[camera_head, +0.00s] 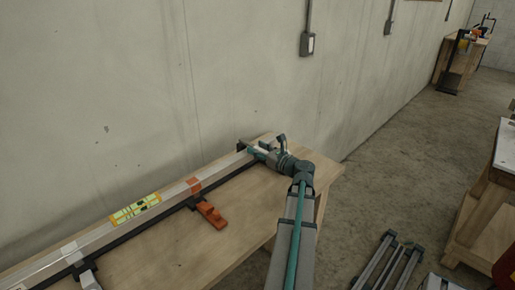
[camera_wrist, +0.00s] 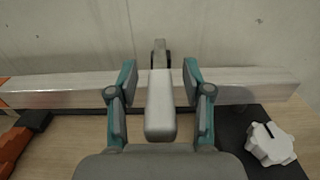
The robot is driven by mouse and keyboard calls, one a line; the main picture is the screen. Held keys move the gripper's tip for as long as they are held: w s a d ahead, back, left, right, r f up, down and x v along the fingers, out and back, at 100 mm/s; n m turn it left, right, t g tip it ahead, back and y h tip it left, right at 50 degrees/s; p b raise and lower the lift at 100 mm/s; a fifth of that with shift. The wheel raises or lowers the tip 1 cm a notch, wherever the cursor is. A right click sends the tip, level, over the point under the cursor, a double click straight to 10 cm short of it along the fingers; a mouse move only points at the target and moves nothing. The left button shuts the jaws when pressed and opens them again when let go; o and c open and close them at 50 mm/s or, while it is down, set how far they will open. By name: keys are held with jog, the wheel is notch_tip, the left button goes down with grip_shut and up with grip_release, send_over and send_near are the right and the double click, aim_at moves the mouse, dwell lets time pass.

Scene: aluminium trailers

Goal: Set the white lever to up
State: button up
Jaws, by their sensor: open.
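The white lever (camera_wrist: 160,110) is a pale, blunt bar in the middle of the wrist view, its near end towards me. It stands in front of the long metal rail (camera_wrist: 235,82). My gripper (camera_wrist: 160,74) is open, with one teal finger on each side of the lever and a gap on both sides. The exact tilt of the lever is hard to tell. In the head view my gripper (camera_head: 259,151) is at the far right end of the rail and hides most of the lever.
An orange lever (camera_head: 211,215) sits left along the same rail; another pale lever (camera_head: 88,279) is at bottom left. A white knob (camera_wrist: 271,144) is right of my gripper. A yellow-green level (camera_head: 135,208) lies on the rail. The concrete wall (camera_head: 150,85) stands close behind the wooden bench (camera_head: 165,255).

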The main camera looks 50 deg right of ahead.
jog(key=shift+w, duration=0.1)
jog(key=shift+c, duration=0.3)
grip_shut()
jog(key=shift+r+p, duration=0.15)
jog(key=shift+p, duration=0.15)
